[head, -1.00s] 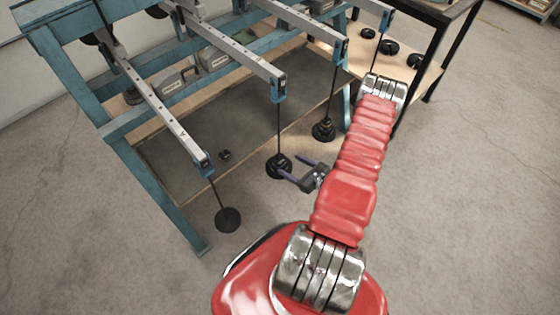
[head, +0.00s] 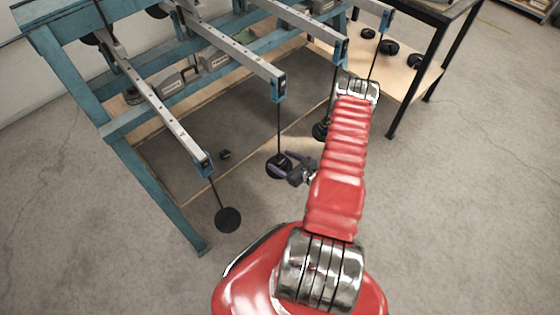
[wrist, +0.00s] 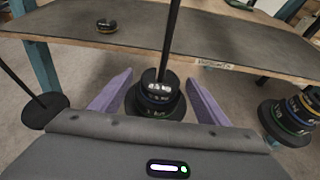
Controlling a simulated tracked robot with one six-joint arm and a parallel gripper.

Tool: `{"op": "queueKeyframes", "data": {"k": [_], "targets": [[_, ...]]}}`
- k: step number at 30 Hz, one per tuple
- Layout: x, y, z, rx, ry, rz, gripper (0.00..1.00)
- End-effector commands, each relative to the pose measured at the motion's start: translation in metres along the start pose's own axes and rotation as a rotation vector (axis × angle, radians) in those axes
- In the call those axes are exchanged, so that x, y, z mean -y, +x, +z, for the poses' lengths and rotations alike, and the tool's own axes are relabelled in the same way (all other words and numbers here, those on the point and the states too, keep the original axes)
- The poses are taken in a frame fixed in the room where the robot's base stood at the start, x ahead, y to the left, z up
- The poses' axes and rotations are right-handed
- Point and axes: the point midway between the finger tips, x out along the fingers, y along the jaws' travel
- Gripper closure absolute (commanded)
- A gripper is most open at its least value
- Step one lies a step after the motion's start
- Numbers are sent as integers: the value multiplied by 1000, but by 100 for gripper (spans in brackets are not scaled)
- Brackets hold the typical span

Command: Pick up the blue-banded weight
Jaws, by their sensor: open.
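My gripper (wrist: 158,77) is open, its two purple fingers on either side of a stack of dark weights on a hanging rod in the wrist view. A weight with a thin blue band (wrist: 158,98) appears in this stack, below a dark top weight (wrist: 157,78) and above a wider weight with green marks (wrist: 155,112). The fingers look apart from the stack; contact cannot be told. In the head view my gripper (head: 278,167) is at the middle hanger's stack (head: 277,160), where bands are too small to read.
A second banded stack (wrist: 290,116) hangs at right in the wrist view. A bare hanger plate (wrist: 46,110) is at left. A loose weight (wrist: 106,26) lies on the lower shelf (wrist: 215,38) behind. Steel beams (head: 238,53) of the blue frame (head: 150,165) pass above.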

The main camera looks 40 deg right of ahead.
Motion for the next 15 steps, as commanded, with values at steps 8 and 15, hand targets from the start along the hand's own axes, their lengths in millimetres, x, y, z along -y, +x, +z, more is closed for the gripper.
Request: {"op": "queueKeyframes", "data": {"k": [8,15], "targets": [[1,20,0,1,-1,-1,31],[1,20,0,1,0,-1,31]]}}
